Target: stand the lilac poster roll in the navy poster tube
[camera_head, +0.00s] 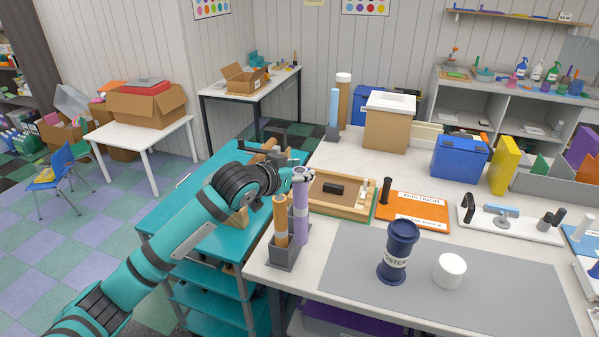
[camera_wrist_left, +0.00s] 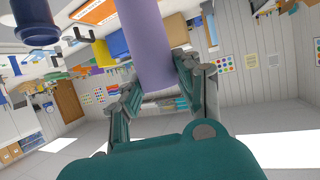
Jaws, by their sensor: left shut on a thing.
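The lilac poster roll (camera_head: 301,218) stands upright at the table's left front corner. My left gripper (camera_head: 299,176) is shut on its upper end, and in the left wrist view the roll (camera_wrist_left: 146,40) runs between the fingers (camera_wrist_left: 155,85). Its lower end is at the grey holder (camera_head: 283,258); I cannot tell whether it is inside or just clear of it. The navy poster tube (camera_head: 396,256) stands upright on the grey mat, to the right of the roll. It also shows in the left wrist view (camera_wrist_left: 35,22). My right gripper is not in view.
An orange roll (camera_head: 281,220) stands in the grey holder beside the lilac one. A white cap (camera_head: 450,270) is right of the tube. The grey mat (camera_head: 340,270) left of the tube is clear.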

